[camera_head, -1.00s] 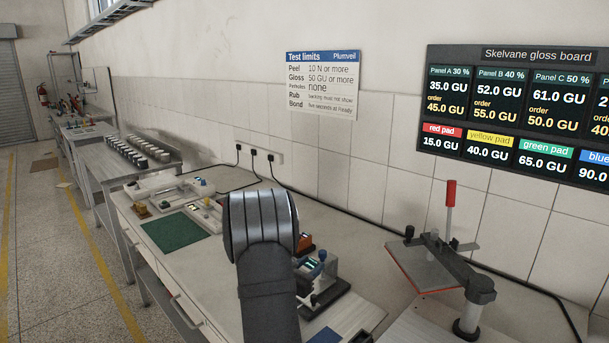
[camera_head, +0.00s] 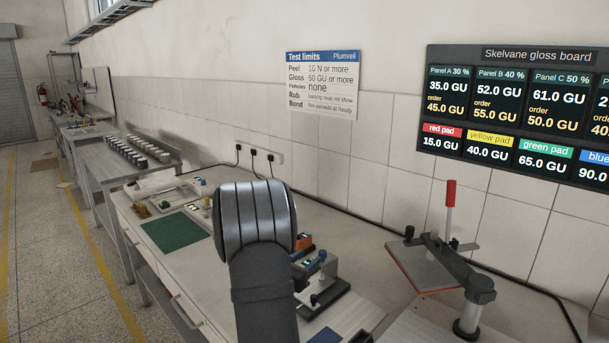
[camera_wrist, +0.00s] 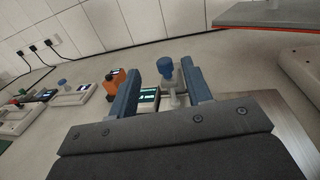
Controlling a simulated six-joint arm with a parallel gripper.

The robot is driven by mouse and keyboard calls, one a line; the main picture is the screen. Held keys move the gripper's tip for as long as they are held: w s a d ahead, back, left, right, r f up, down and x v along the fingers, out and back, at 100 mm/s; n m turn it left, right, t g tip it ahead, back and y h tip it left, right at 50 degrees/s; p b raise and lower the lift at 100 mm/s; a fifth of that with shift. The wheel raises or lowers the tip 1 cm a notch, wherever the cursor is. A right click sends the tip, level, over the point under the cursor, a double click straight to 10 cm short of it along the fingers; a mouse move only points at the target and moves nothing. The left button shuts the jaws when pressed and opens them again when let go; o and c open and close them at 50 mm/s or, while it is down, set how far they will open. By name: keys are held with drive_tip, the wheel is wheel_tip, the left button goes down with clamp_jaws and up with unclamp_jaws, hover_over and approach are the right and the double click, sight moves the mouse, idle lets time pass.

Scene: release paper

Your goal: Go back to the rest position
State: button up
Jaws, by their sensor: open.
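In the wrist view my gripper (camera_wrist: 160,70) has its two blue-grey fingers spread apart, with nothing held between them. Beyond the fingers, apart from them, stands a bench device with a blue knob (camera_wrist: 165,67) and a small lit display (camera_wrist: 148,96). An orange device (camera_wrist: 114,80) shows beside the left finger. In the head view my arm's rounded grey joint rises in front of the bench, and my gripper is hidden there.
The bench (camera_head: 340,235) carries a green mat (camera_head: 176,231) at left and a red-handled press (camera_head: 449,195) at right. Cables run from wall sockets (camera_head: 262,154) along the wall. A gloss board (camera_head: 530,55) hangs above.

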drive_tip(key=v, duration=0.9)
drive_tip(key=w+d+r+m+g, duration=0.1)
drive_tip(key=d+r+m+g, duration=0.4)
drive_tip(key=d+m+g, duration=0.6)
drive_tip(key=shift+w+d+m+h, duration=0.2)
drive_tip(key=shift+d+m+h, duration=0.15)
drive_tip(key=shift+m, duration=0.75)
